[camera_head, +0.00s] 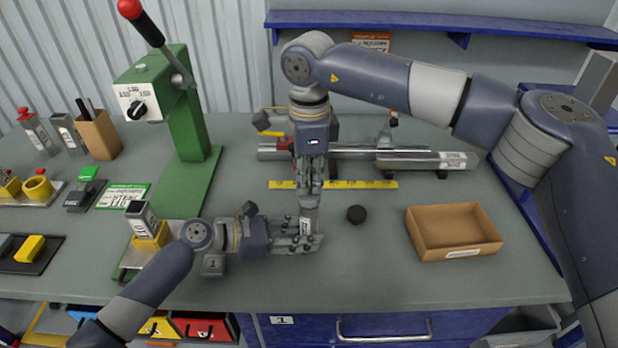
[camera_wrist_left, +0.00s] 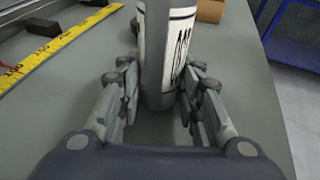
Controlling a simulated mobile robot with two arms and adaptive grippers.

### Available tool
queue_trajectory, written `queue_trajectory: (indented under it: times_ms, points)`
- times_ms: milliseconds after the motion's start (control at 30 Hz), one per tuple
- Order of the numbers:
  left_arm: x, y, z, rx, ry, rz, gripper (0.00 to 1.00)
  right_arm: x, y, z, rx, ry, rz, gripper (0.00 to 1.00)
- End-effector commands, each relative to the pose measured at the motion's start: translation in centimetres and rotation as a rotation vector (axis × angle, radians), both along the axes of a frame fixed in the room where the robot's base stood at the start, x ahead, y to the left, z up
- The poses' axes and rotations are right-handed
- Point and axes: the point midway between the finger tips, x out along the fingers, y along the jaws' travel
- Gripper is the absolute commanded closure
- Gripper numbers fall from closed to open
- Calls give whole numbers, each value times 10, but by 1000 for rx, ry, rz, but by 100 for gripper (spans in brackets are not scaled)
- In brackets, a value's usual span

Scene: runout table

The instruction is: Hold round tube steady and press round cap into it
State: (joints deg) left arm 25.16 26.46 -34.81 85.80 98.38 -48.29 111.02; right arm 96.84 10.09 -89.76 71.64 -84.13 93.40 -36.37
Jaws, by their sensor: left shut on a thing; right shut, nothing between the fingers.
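The round tube (camera_head: 309,222) is grey metal with a white printed label, and it stands upright on the table. My left gripper (camera_head: 308,243) is shut around its lower part; the left wrist view shows the tube (camera_wrist_left: 152,60) between the two fingers (camera_wrist_left: 160,98). My right gripper (camera_head: 312,188) points straight down with its fingers shut and empty, right at the tube's top end. Whether it touches the tube I cannot tell, and the tube's mouth is hidden. A round black cap (camera_head: 356,214) lies on the table to the right of the tube.
An open cardboard box (camera_head: 453,252) stands at the right. A yellow measuring strip (camera_head: 350,184) and metal tubes (camera_head: 425,160) on supports lie behind the grippers. A green press (camera_head: 190,130) stands at the left. Table around the black cap is clear.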

Motion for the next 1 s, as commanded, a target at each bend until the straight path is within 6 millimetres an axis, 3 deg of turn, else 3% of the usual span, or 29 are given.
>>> queue_trajectory:
  times_ms: [1000]
  points:
    - [1,-1,3,-5,-4,0,81,0,0,-19,-1,3,0,100]
